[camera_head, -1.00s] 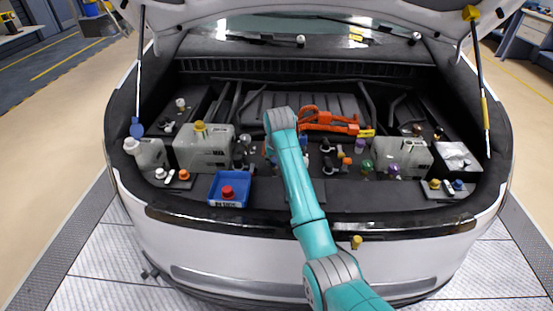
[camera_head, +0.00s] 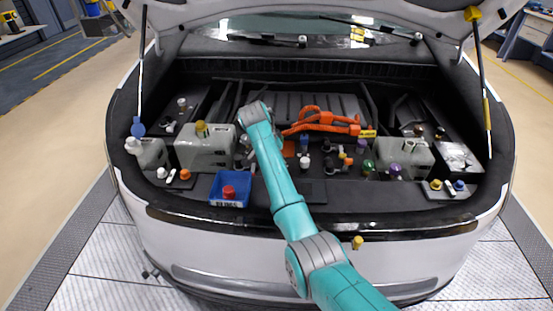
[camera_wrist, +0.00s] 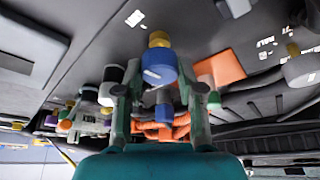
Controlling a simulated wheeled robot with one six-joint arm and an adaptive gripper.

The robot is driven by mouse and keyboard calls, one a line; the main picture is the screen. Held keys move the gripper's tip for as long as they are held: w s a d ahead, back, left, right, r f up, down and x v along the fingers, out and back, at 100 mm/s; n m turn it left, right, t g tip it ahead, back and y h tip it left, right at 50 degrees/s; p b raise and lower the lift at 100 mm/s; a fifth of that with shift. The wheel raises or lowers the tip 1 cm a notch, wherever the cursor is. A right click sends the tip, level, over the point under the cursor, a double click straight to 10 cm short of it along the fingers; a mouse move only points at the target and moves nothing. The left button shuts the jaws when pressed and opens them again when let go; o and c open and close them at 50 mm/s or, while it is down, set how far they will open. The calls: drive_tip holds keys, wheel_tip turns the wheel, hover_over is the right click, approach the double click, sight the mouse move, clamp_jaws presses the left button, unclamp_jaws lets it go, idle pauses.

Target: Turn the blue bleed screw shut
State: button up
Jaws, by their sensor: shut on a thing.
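In the wrist view a blue bleed screw (camera_wrist: 160,66) with a white line across its face stands between my two fingertips, with a brass-yellow part (camera_wrist: 158,39) just beyond it. My gripper (camera_wrist: 159,76) is shut on this blue screw, one finger at each side. I cannot tell how far the screw is seated. A second blue part (camera_wrist: 163,97) shows farther off between the fingers. In the head view my arm reaches into the bay left of centre, and its wrist hides the fingertips and the held screw.
An orange plate (camera_wrist: 222,67) lies close to the right finger, and a black-and-white capped part (camera_wrist: 111,86) is close to the left. Orange cables (camera_head: 322,121) run behind. A grey tank (camera_head: 190,152) and a blue bin (camera_head: 229,190) stand left of the gripper.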

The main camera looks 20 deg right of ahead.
drive_tip(key=shift+m, duration=0.6)
drive_tip(key=o, duration=1.1)
drive_tip(key=shift+o, duration=0.2)
drive_tip(key=v, duration=1.2)
drive_tip(key=shift+w, duration=0.2)
